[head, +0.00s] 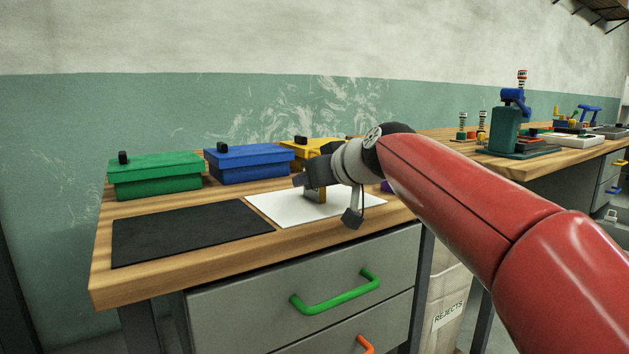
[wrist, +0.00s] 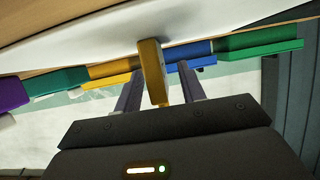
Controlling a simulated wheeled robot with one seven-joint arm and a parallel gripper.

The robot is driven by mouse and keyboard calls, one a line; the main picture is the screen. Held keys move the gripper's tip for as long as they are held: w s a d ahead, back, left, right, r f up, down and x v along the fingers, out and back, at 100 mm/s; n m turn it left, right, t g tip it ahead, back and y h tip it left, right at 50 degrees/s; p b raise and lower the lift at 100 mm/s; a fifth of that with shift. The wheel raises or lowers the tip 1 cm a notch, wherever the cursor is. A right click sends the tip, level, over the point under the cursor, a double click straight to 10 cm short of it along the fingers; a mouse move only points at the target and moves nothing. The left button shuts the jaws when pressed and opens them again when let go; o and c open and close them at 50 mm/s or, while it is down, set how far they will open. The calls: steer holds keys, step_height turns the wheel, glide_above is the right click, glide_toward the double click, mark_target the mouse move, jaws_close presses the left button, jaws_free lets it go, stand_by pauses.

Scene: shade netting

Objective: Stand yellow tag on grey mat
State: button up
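The yellow tag (head: 316,196) stands on the white sheet in the middle of the bench, partly hidden by my gripper in the head view. In the wrist view the tag (wrist: 153,72) lies between my gripper's two fingers (wrist: 159,72). A gap shows between the tag and the right finger; the left finger is close to it, and I cannot tell whether they touch. My gripper (head: 307,185) looks open around the tag. The dark grey mat (head: 190,232) lies flat and empty to the left of the white sheet.
The white sheet (head: 270,209) adjoins the mat. Green (head: 155,177), blue (head: 248,166) and yellow (head: 300,150) lidded boxes line the back edge. A purple thing (head: 386,187) is partly hidden behind my arm. Drawers with a green handle (head: 335,297) are below the front edge.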

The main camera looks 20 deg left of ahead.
steer(key=shift+a, duration=0.1)
steer(key=shift+c, duration=0.3)
jaws_close()
